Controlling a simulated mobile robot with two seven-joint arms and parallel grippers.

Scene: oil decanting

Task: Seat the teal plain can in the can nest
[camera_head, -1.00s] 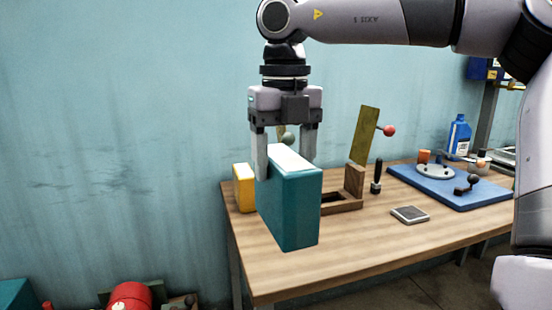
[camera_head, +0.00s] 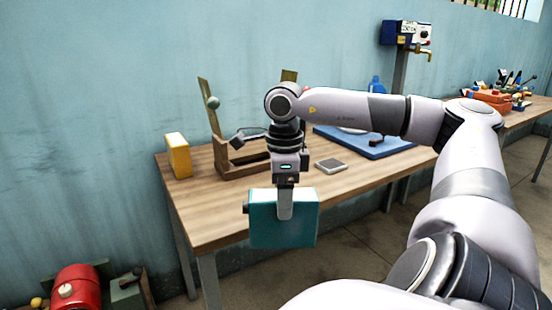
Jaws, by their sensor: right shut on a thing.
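A wooden frame with uprights (camera_head: 228,160), which looks like the can nest, stands on the table behind the can. My right wrist and arm hide part of its right side. My left gripper is out of view.
A yellow can (camera_head: 178,155) stands on the wooden table (camera_head: 205,215) at the left. A grey square plate (camera_head: 331,166) and a blue board (camera_head: 385,149) lie to the right. A red machine (camera_head: 76,287) is low at the left. The table's front left is clear.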

